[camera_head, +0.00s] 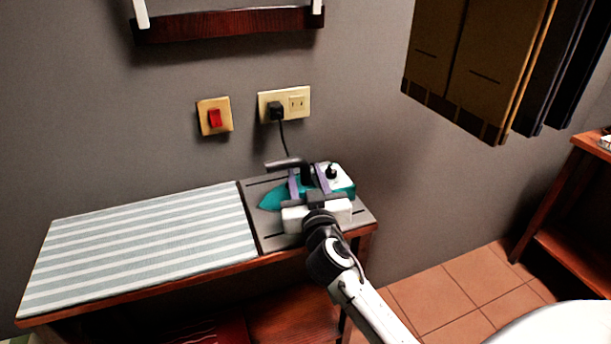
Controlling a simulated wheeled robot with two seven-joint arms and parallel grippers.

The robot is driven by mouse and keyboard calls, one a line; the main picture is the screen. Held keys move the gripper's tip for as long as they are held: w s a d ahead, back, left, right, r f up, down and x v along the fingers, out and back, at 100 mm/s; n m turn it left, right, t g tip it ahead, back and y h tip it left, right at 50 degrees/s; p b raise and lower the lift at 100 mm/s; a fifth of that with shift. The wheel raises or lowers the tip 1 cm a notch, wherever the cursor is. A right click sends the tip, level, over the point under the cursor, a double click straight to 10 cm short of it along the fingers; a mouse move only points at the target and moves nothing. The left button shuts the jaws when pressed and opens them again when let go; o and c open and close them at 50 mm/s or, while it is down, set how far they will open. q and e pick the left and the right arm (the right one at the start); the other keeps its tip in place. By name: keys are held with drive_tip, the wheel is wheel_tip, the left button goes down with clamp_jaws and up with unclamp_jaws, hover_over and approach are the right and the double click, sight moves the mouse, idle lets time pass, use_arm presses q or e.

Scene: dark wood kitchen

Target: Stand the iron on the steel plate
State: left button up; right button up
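The iron (345,184), teal and white with a dark handle, lies on the grey steel plate (268,238) at the right end of the ironing table. It looks flat, its pointed teal tip to the left and its white back end to the right. My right gripper (307,180) is at the iron, reaching in from the front. Its two grey fingers stand apart, one on each side of the dark handle post, with some gap showing. The gripper's body hides the iron's near side, and contact with the handle is unclear. My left gripper is not in view.
A striped ironing surface (140,250) lies empty left of the plate. A black plug with a cord (284,135) sits in the wall socket (297,104) behind the iron. A red switch (214,117) is further left. Dark hanging panels (480,60) and a wooden shelf (575,230) stand right.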

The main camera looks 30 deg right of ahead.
sight(306, 179)
drive_tip(key=shift+s+a, duration=0.15)
drive_tip(key=shift+s, duration=0.1)
drive_tip(key=b+v, duration=0.1)
drive_tip(key=v, duration=0.5)
drive_tip(key=shift+s, duration=0.15)
drive_tip(key=shift+s+a+r, duration=0.1)
drive_tip(key=shift+s+a, duration=0.1)
drive_tip(key=shift+s, duration=0.15)
idle(0.9)
drive_tip(key=shift+o, duration=0.2)
